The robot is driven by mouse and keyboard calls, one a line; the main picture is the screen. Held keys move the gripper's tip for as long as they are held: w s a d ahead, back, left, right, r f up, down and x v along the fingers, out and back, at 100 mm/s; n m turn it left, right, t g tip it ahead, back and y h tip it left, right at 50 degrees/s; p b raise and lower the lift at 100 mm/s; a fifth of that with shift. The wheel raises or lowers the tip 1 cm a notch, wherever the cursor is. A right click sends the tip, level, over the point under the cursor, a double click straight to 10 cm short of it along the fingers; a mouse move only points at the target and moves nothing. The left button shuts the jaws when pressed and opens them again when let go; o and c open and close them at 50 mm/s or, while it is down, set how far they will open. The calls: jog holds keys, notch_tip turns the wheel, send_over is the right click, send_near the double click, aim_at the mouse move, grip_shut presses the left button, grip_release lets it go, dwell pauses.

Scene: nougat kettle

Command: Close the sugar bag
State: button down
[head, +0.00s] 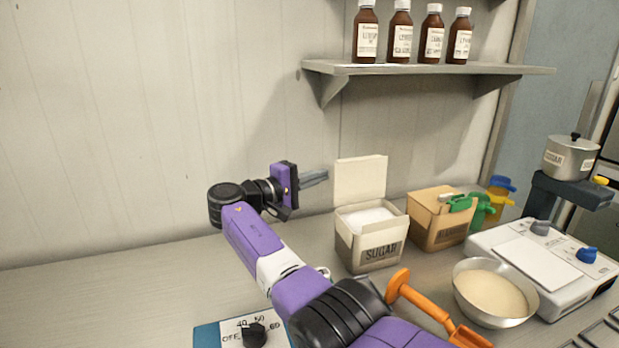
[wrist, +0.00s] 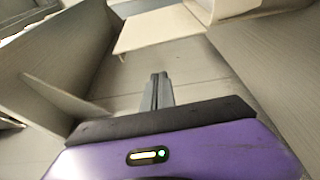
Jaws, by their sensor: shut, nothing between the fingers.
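The sugar bag (head: 381,250) is a box-like cream container labelled SUGAR, standing on the counter right of my gripper. Its top flap (head: 360,180) stands upright at the back, so it is open, and white sugar (head: 369,218) shows inside. My gripper (head: 325,177) is shut and empty, pointing right, just left of the raised flap and at about its height in the head view. In the wrist view the shut fingers (wrist: 158,79) point at a pale panel (wrist: 160,31), which looks like the flap. I cannot tell whether the fingertips touch it.
A brown carton (head: 437,222) stands right of the sugar bag. A metal bowl of pale powder (head: 495,291) and an orange tool (head: 428,308) are in front. A white scale (head: 545,258) stands at the right. A shelf (head: 430,69) with brown bottles hangs above.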

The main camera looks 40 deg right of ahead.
aim_at(339, 178)
jog(key=shift+s+d+r+p, duration=0.1)
jog(key=shift+s+d+p, duration=1.35)
jog(key=shift+s+d, duration=0.45)
jog(key=shift+w, duration=0.1)
jog(key=shift+w+f+b, duration=0.1)
jog(key=shift+f+b, duration=0.15)
jog(key=shift+b, duration=0.6)
